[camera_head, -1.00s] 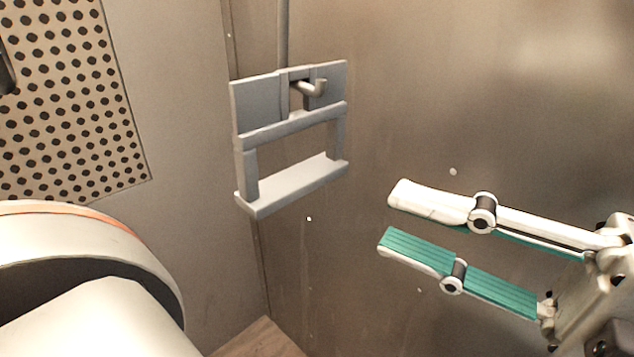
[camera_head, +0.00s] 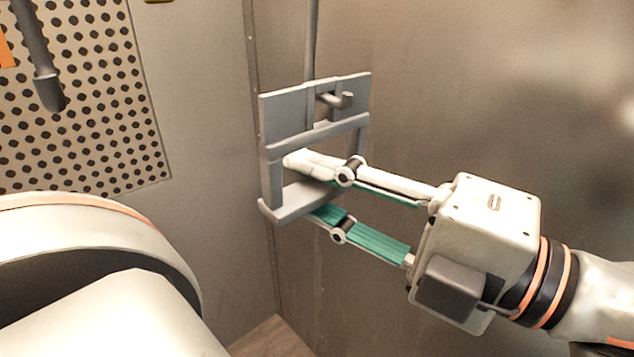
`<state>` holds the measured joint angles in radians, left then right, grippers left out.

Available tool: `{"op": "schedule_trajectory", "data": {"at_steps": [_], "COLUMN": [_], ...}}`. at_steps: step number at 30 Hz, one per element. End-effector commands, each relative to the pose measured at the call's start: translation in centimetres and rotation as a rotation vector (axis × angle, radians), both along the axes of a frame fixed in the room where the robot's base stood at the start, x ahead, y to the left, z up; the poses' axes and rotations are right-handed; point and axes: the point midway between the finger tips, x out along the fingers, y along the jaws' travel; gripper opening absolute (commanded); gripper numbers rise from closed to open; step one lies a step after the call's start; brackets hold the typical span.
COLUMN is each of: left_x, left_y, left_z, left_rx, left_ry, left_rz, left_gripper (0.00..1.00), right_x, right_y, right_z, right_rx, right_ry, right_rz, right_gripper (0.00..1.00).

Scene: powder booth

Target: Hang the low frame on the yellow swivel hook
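The low frame (camera_head: 284,118) is a grey frame with a solid upper plate, a rectangular opening and a thick bottom bar. It hangs upright on a grey hook (camera_head: 343,100) at the end of a vertical rod. My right gripper (camera_head: 305,187) is open at the frame. Its upper white finger reaches across the opening, and its lower teal-padded finger is below the bottom bar, its tip partly hidden by the bar. The bar lies between the fingers; contact cannot be told. My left gripper is out of view. The yellow swivel hook cannot be made out for sure.
A perforated panel (camera_head: 100,130) is on the left wall, with a dark grey rod (camera_head: 45,80) in front of it. A small yellow piece (camera_head: 158,1) is cut off at the top edge. A brown metal wall (camera_head: 450,90) stands behind the frame and gripper.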

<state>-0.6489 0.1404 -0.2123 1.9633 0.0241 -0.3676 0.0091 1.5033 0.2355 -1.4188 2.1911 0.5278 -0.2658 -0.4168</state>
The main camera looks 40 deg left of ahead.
Motion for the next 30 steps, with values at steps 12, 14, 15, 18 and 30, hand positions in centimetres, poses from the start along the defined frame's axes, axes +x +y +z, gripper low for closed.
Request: {"op": "schedule_trajectory", "data": {"at_steps": [12,14,15,18,30], "left_x": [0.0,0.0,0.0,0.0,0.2], "left_y": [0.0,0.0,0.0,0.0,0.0], "left_z": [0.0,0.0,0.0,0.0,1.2], "left_rx": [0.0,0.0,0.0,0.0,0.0], "left_ry": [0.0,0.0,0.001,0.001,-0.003], "left_rz": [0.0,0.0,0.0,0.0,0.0], "left_gripper": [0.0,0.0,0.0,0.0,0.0], "right_x": [0.0,0.0,0.0,0.0,0.0], "right_y": [0.0,0.0,0.0,0.0,0.0], "right_z": [0.0,0.0,0.0,0.1,1.3], "right_rx": [0.001,0.001,0.001,0.001,0.0], "right_ry": [-0.001,-0.001,-0.001,-0.001,-0.001], "right_rz": [0.0,0.0,0.0,0.0,-0.001], "right_gripper": [0.0,0.0,0.0,0.0,0.0]}}
